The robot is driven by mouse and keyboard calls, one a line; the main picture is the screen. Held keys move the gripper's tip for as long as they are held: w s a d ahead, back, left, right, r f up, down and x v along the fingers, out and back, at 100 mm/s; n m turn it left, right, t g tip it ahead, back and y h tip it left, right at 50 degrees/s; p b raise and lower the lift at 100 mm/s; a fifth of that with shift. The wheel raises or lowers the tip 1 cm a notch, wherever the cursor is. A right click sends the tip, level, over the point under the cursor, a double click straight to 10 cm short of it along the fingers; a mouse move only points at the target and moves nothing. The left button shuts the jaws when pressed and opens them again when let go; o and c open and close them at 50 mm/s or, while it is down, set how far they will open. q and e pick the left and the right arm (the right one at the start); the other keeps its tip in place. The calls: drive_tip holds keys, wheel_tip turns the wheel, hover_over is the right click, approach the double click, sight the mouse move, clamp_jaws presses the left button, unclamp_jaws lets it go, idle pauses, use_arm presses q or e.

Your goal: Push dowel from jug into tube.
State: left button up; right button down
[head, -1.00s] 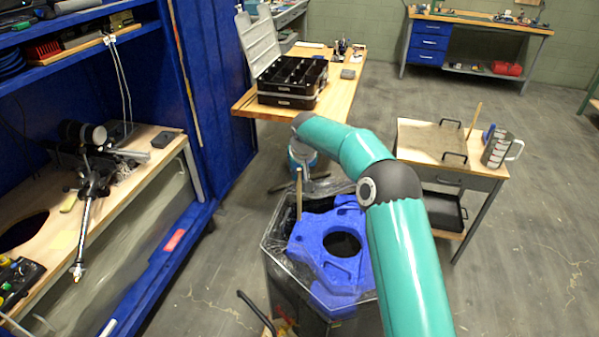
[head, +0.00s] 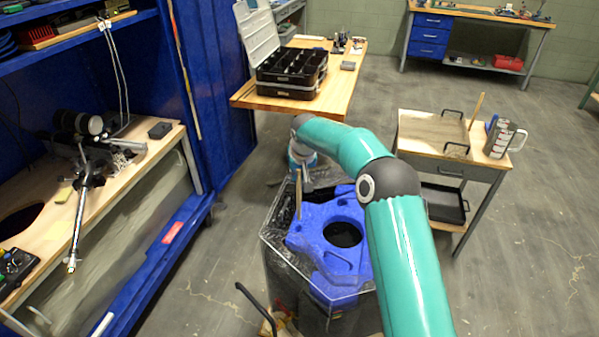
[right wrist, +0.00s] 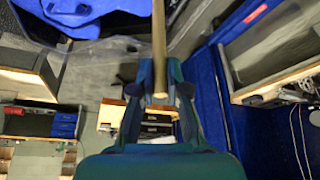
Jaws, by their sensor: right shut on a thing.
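My right gripper (head: 304,182) is shut on a thin wooden dowel (head: 299,200). The dowel stands roughly upright at the rear left of the blue holed piece (head: 318,232); whether its lower end touches anything cannot be told. A jug (head: 502,138) with a handle stands on the cart at the right. I cannot make out a tube for certain. My left gripper is not in view.
The blue piece sits on a dark tank (head: 290,285) with clear film around its rim. A wooden cart (head: 480,170) bears a tray and another upright stick (head: 476,108). A workbench (head: 340,90) with an open toolbox (head: 290,70) is behind. Blue shelving (head: 215,110) stands left.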

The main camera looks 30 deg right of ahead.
drive_tip(key=b, duration=0.5)
hover_over(299, 210)
drive_tip(key=shift+w+d+f, duration=0.1)
drive_tip(key=shift+w+f, duration=0.05)
drive_tip(key=shift+f, duration=2)
drive_tip(key=shift+w+d+f, duration=0.1)
drive_tip(key=shift+w+f, duration=0.05)
drive_tip(key=shift+f, duration=2)
drive_tip(key=shift+f+b, duration=3.35)
drive_tip(key=shift+f, duration=0.6)
drive_tip(key=c, duration=1.1)
unclamp_jaws()
